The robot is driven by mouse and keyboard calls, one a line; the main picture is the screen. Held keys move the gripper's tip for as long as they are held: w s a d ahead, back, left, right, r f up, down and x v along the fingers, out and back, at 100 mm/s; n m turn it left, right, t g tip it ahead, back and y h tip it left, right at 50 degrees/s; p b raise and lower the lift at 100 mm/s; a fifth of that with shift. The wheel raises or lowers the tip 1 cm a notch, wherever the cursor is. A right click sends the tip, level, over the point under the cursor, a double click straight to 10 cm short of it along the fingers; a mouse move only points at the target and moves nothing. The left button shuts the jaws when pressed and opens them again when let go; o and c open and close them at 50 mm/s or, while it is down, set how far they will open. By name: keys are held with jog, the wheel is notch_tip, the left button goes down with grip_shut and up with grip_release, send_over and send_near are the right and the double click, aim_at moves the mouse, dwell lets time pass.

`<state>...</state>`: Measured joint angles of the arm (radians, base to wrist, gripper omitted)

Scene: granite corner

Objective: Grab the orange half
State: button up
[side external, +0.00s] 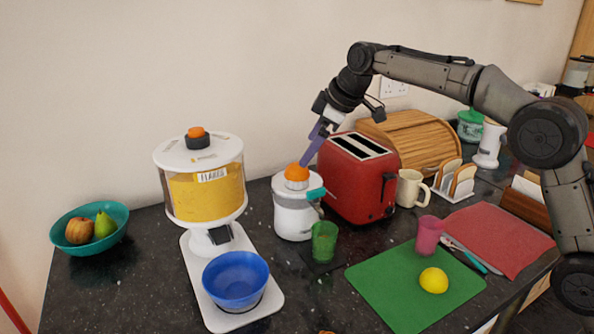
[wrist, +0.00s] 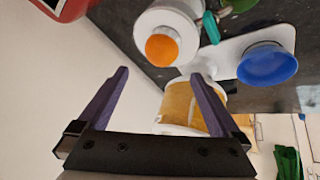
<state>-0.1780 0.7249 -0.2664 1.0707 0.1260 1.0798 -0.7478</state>
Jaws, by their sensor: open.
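The orange half (side external: 297,172) sits on top of the white juicer (side external: 293,215), dome up. In the wrist view the orange half (wrist: 162,48) shows just beyond the fingertips, roughly centred between them. My gripper (side external: 308,160) is just above the orange half and a little to its right in the side view, with its purple fingers pointing down and to the left. In the wrist view my gripper (wrist: 160,75) is open with its fingers wide apart, and it holds nothing. I cannot tell the exact gap between the fingertips and the fruit.
A red toaster (side external: 358,180) stands close right of the juicer. A cereal dispenser (side external: 203,185) with a blue bowl (side external: 236,278) stands left. A green glass (side external: 324,242) is in front of the juicer. A green mat (side external: 390,295) bears a lemon (side external: 433,280) and a pink cup (side external: 429,234).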

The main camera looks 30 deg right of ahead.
aim_at(297, 169)
jog(key=x, duration=0.7)
jog(key=shift+s+d+f, duration=0.1)
jog(key=shift+s+f, duration=0.15)
